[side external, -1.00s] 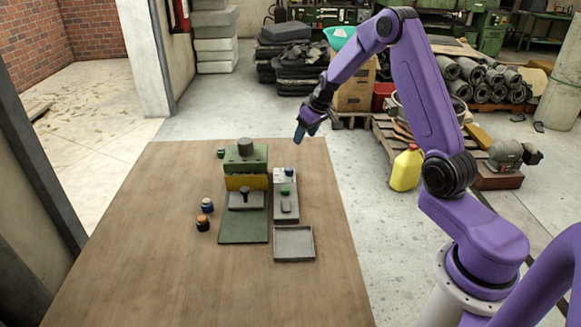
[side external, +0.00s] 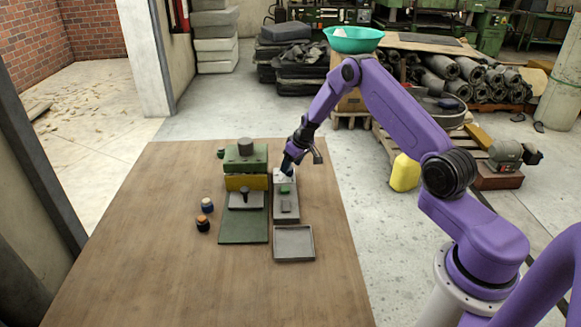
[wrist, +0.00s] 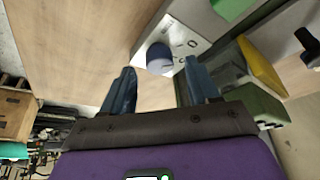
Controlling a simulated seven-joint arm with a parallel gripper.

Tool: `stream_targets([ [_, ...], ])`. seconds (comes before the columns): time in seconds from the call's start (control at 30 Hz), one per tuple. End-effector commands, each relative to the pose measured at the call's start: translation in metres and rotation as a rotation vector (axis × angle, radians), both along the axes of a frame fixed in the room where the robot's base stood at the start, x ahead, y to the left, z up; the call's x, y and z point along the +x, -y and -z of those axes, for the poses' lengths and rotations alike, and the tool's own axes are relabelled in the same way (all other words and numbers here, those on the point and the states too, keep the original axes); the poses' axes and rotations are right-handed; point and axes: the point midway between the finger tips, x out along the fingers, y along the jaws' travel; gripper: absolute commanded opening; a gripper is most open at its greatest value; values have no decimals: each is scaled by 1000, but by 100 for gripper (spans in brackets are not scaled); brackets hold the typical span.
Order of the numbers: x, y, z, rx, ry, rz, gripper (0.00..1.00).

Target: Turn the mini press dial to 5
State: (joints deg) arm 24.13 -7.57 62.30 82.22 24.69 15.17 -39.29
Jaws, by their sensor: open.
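The mini press (side external: 246,180) is green with a yellow block and stands on the wooden table. Beside it on the right is a grey control box (side external: 286,208) with a green button (side external: 285,189). The blue dial sits at the box's far end; in the side view my gripper (side external: 287,169) mostly hides it. In the wrist view the round blue dial (wrist: 160,58) sits on a pale plate with dark marks, too small to read. My gripper (wrist: 157,88) is open there, its two blue fingers short of the dial and to either side of it, holding nothing.
A grey tray (side external: 294,243) lies in front of the control box. Two small jars, one blue-topped (side external: 207,205) and one orange-topped (side external: 203,223), stand left of the press. The table's left and front areas are clear.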

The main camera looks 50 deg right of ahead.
Motion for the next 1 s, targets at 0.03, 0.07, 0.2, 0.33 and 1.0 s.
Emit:
stream_targets([
  [0.03, 2, 0, 6, 0, -1, 0, 60],
  [0.07, 3, 0, 8, 0, 0, 0, 60],
  [0.2, 6, 0, 16, 0, 0, 0, 60],
  [0.33, 7, 0, 18, 0, 0, 0, 60],
  [1.0, 7, -1, 18, 0, 0, 10, 5],
])
